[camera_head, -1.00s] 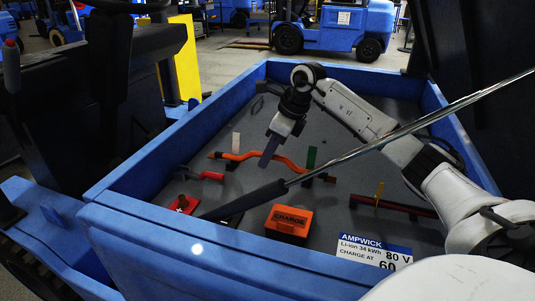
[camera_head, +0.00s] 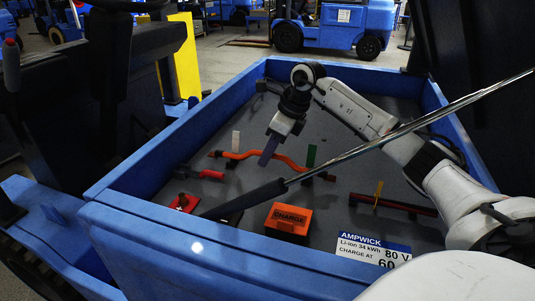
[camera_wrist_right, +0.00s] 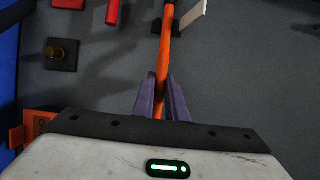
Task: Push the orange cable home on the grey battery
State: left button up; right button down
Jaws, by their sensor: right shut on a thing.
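The orange cable (camera_head: 240,156) lies in a wavy line across the grey battery (camera_head: 335,125) top, inside the blue truck body. My right gripper (camera_head: 265,161) reaches down onto the middle of the cable. In the right wrist view, its purple fingers (camera_wrist_right: 163,100) are shut around the orange cable (camera_wrist_right: 165,45), which runs away from me to a dark clip at the top edge. The fingers hide a short piece of the cable. I cannot tell how the cable's ends sit. My left gripper is not in view.
A strut (camera_head: 400,130) slants across the compartment in the head view. An orange CHARGE box (camera_head: 289,218), a red connector (camera_head: 211,174), a red-based terminal (camera_head: 184,202) and a dark red cable with a yellow tag (camera_head: 378,190) surround the work area. Blue walls enclose it.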

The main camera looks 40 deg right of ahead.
jog(key=shift+f+b, duration=0.55)
jog(key=shift+f, duration=0.3)
jog(key=c, duration=1.7)
grip_release()
jog(key=v, duration=0.9)
jog(key=shift+r, duration=0.1)
jog(key=shift+s+r, duration=0.2)
jog(key=shift+r, duration=0.35)
